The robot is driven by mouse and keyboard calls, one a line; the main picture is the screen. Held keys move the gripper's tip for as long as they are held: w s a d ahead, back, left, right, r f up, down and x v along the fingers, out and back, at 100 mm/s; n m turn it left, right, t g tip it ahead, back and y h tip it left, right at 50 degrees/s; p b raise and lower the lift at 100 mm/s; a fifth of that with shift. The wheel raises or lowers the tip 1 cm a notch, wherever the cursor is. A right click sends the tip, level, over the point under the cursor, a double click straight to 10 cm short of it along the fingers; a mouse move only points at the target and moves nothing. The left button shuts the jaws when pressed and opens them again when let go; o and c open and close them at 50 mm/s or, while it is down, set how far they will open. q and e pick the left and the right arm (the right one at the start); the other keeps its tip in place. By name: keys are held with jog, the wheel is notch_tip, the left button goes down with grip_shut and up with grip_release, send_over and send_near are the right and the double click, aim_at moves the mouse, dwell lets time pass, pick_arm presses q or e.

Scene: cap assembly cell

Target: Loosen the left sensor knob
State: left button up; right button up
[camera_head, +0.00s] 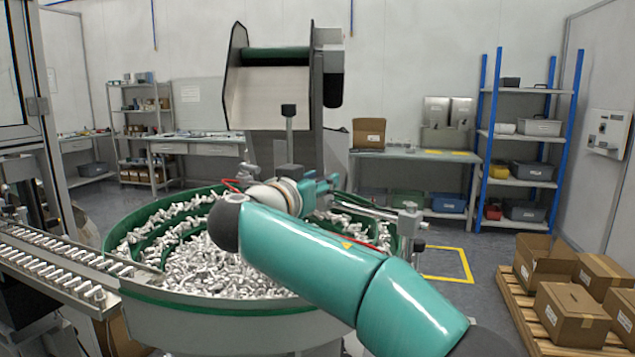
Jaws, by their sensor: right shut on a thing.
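My right arm comes in from the lower right and bends back over the bowl. My right gripper (325,183) is small at the far end of this arm, above the bowl's back rim. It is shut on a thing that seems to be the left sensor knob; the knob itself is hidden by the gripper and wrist. Just to the left, an upright post with a black block (288,111) on top rises behind the wrist. A metal rod (370,209) runs right from the gripper area to a metal clamp post (408,217). My left gripper is not in view.
The green-lined feeder bowl (215,308) is full of silvery caps. A rail conveyor (60,262) with caps runs off to the left. A hopper (270,95) stands behind the bowl. Cartons on a pallet (525,318) stand at the right. The floor between is clear.

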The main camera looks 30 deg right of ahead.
jog(key=shift+f+n+t+b, duration=0.15)
jog(key=shift+n+t+b, duration=0.2)
jog(key=shift+b, duration=0.25)
jog(key=n+t+y+b, duration=0.2)
jog(key=b, duration=0.1)
jog(key=n+t+y+b, duration=0.2)
jog(key=t+b, duration=0.1)
jog(key=shift+s+d+f, duration=0.1)
jog(key=shift+d, duration=0.1)
jog(key=n+t+y+b, duration=0.1)
jog(key=y, duration=0.1)
jog(key=shift+n+t+y, duration=0.25)
jog(key=shift+n+y, duration=0.1)
jog(key=shift+y, duration=0.05)
jog(key=shift+r+n+t+y, duration=0.25)
jog(key=shift+n+t+y, duration=0.2)
jog(key=shift+y, duration=0.25)
jog(key=shift+r+n+t+y+p, duration=0.15)
jog(key=shift+n+t+y+p, duration=0.3)
jog(key=shift+n+y, duration=0.45)
jog(key=n+y+p, duration=0.1)
jog(key=y+p, duration=0.2)
jog(key=p, duration=0.1)
jog(key=shift+a+n+p, duration=0.15)
jog(key=shift+n+p, duration=0.2)
jog(key=shift+p, duration=0.05)
jog(key=shift+n+t+y+p, duration=0.3)
jog(key=shift+y+p, duration=0.3)
jog(key=shift+p, duration=0.25)
jog(key=shift+f, duration=0.2)
